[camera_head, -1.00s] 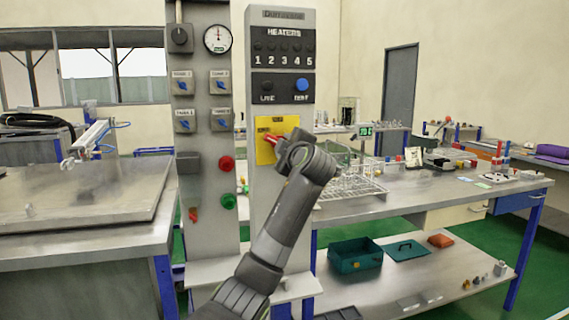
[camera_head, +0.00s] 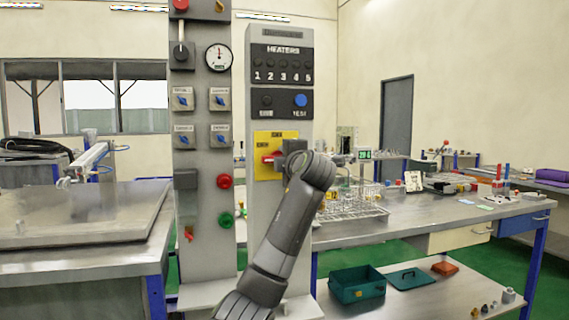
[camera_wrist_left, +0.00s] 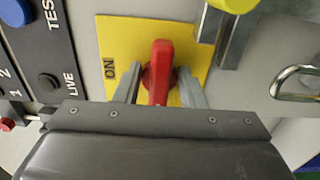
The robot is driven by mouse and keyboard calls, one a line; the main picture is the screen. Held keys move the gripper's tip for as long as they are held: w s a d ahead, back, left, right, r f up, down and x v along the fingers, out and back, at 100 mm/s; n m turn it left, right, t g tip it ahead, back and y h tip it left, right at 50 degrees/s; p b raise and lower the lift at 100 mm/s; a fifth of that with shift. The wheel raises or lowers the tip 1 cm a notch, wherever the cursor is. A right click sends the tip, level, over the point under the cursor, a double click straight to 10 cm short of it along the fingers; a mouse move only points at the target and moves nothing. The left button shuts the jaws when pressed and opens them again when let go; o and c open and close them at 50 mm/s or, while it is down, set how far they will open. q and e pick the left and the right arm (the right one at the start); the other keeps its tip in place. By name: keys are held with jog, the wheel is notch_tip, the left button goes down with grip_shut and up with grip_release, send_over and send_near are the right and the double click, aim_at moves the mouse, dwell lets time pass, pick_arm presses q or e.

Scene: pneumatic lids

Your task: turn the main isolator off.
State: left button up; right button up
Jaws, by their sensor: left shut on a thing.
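The main isolator is a red handle (camera_wrist_left: 160,70) on a yellow plate (camera_wrist_left: 118,40) on the grey panel. In the head view the handle (camera_head: 267,159) shows partly, left of my left gripper (camera_head: 286,158), which hides the rest. The yellow plate also shows there (camera_head: 264,173). In the left wrist view my left gripper's fingers (camera_wrist_left: 160,92) are on both sides of the handle, shut on it. The handle runs up and down that picture, across the direction toward the ON label (camera_wrist_left: 109,69). My right gripper is not in view.
Above the plate are a blue TEST button (camera_head: 300,100) and a row of HEATERS knobs (camera_head: 283,65). The left panel carries a gauge (camera_head: 218,57), red (camera_head: 224,181) and green (camera_head: 226,220) buttons. A wire rack (camera_head: 350,208) stands on the bench to the right.

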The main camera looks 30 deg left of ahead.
pick_arm(q)
jog(key=shift+r, duration=0.35)
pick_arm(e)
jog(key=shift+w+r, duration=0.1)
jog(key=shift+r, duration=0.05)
pick_arm(q)
jog(key=o, duration=0.6)
jog(key=shift+w+f, duration=0.15)
jog(key=shift+f, duration=0.1)
jog(key=b+v, duration=0.2)
jog(key=v, duration=1.5)
jog(key=shift+s, duration=0.25)
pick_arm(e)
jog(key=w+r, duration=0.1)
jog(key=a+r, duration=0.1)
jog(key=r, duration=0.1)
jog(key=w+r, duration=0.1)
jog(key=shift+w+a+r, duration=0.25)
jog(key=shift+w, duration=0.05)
